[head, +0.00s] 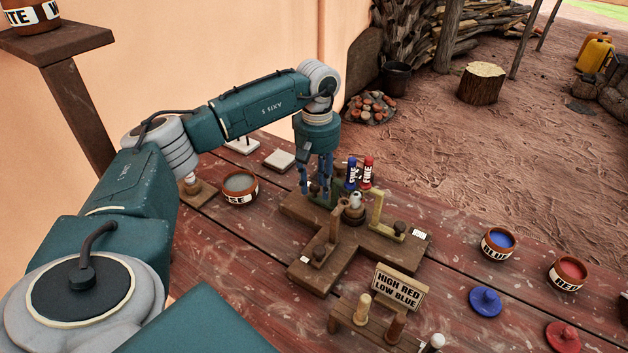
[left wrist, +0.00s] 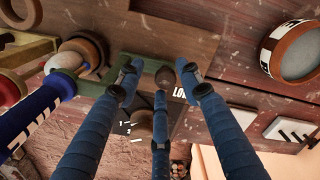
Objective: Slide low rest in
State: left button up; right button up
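My left gripper (head: 318,188) points down at the far end of the wooden fixture (head: 365,245). In the left wrist view its three blue fingers (left wrist: 160,80) are spread around a dark round knob (left wrist: 165,76), with gaps visible. A partly hidden label starting "LO" lies beside the knob. My right gripper is not in view.
A sign (head: 398,288) reads "HIGH RED LOW BLUE". A cream rest (head: 377,212) and a brown rest (head: 333,225) stand on the fixture. A grey-filled bowl (head: 240,187) is left; blue (head: 497,243) and red (head: 567,273) pots are right.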

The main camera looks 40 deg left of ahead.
pick_arm(q)
jog(key=shift+r, duration=0.15)
notch_tip(320, 180, up, 12)
dwell(0.6)
dwell(0.5)
